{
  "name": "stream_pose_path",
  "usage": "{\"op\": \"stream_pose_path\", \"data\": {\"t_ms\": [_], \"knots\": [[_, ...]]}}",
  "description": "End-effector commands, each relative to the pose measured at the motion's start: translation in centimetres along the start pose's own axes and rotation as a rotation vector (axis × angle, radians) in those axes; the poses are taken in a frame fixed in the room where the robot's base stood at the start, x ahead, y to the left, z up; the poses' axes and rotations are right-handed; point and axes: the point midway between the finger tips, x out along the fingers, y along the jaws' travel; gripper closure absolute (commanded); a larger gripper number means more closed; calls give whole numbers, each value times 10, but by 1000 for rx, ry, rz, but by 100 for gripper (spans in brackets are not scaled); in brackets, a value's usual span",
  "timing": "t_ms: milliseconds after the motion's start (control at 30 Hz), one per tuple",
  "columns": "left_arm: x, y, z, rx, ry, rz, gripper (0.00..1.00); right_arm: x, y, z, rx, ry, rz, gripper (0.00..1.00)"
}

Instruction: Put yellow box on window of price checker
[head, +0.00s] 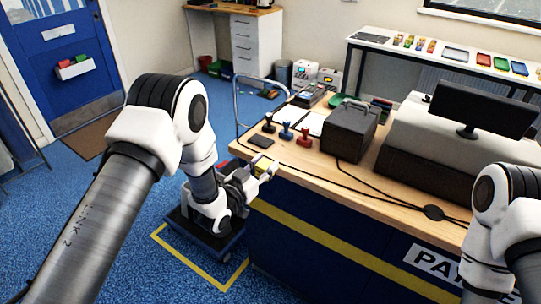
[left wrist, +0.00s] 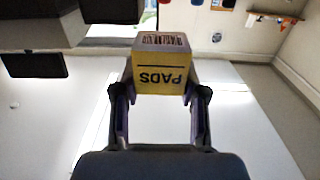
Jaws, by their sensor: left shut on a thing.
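My left gripper (head: 256,176) is shut on the yellow box (head: 263,167) at the near left edge of the wooden counter. In the left wrist view the yellow box (left wrist: 160,75) sits between the two fingertips (left wrist: 159,92), with the word PADS upside down and a barcode on its pale end. A small device with a dark face (head: 309,96) stands at the far left of the counter. I cannot tell for sure whether it is the price checker, and no window is clear. My right arm shows at the right; its gripper is out of view.
On the counter (head: 345,178) stand several stamps (head: 286,131), a dark pad (head: 261,141), a black case (head: 349,130) and a till with a monitor (head: 483,108). Cables cross its front part. A shelf table (head: 372,42) with small goods stands behind.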

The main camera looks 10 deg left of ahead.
Motion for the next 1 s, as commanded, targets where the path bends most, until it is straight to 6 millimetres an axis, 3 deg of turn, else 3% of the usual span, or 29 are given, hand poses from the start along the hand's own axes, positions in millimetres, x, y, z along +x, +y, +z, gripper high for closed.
{"op": "stream_pose_path", "data": {"t_ms": [167, 267, 400, 500, 700, 900, 1000], "knots": [[0, 3, 5, 0, -2, 5, 92, 1, 0, -1, 0, 2, 0, 60], [-4, 17, 23, -1, -5, 25, 92, 1, 0, -1, 0, 2, 0, 60], [-30, 35, 58, -1, -8, -49, 92, 1, 0, -1, 0, 2, 0, 60], [-50, 30, 65, 1, -5, -156, 92, 1, 0, -1, 0, 2, 0, 60], [-78, 6, 50, 2, 0, -333, 92, 1, 0, -1, 0, 1, 0, 60], [-115, 15, 27, 2, -2, -350, 92, 1, 0, -1, 0, 1, 0, 60], [-118, 16, 25, 1, 1, -350, 92, 1, 0, -1, 0, 1, 0, 60]]}}
